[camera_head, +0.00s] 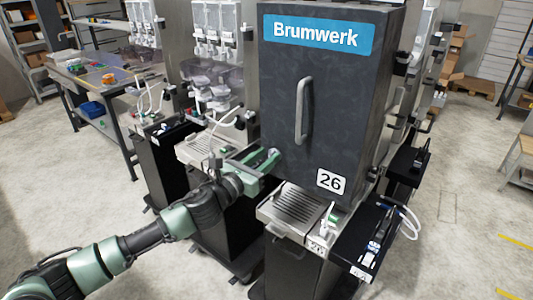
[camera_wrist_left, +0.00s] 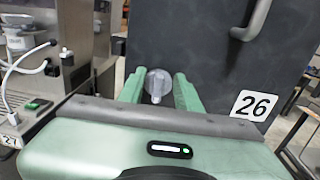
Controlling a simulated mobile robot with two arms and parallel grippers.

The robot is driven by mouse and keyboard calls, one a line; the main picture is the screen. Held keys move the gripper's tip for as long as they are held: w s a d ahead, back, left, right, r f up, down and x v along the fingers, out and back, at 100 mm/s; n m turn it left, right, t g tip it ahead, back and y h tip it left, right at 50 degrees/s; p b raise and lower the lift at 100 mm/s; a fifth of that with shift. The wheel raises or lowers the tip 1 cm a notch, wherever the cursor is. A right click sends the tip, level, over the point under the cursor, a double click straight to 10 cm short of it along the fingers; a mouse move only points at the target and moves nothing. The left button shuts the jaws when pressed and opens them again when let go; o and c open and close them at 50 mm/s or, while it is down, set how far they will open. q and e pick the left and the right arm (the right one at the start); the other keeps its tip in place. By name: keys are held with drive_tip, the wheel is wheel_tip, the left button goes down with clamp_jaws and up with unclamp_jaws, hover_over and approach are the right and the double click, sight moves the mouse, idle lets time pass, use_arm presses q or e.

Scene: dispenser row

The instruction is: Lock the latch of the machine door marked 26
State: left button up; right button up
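The dark grey machine door (camera_head: 345,95) carries a blue Brumwerk sign, a long vertical handle (camera_head: 303,110) and a white 26 label (camera_head: 330,181) at its lower right. The door looks closed. The latch (camera_wrist_left: 157,85), a round silver disc with a small upright lever, is at the door's lower left in the left wrist view. My left gripper (camera_head: 263,160) reaches the door's lower left corner. Its two green fingers (camera_wrist_left: 159,92) are open, one on each side of the latch, with small gaps visible. In the head view the gripper largely hides the latch. My right gripper is out of view.
Below the door is a drip tray (camera_head: 299,206) on a black pedestal, with a black side shelf (camera_head: 366,240) and white hose at right. Neighbouring dispensers (camera_head: 213,60) stand close on the left. A workbench (camera_head: 95,75) is farther left. Floor is open at front left.

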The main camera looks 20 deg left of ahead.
use_arm(q)
drive_tip(key=shift+w, duration=0.25)
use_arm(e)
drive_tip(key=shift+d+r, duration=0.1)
use_arm(q)
drive_tip(key=shift+d, duration=0.1)
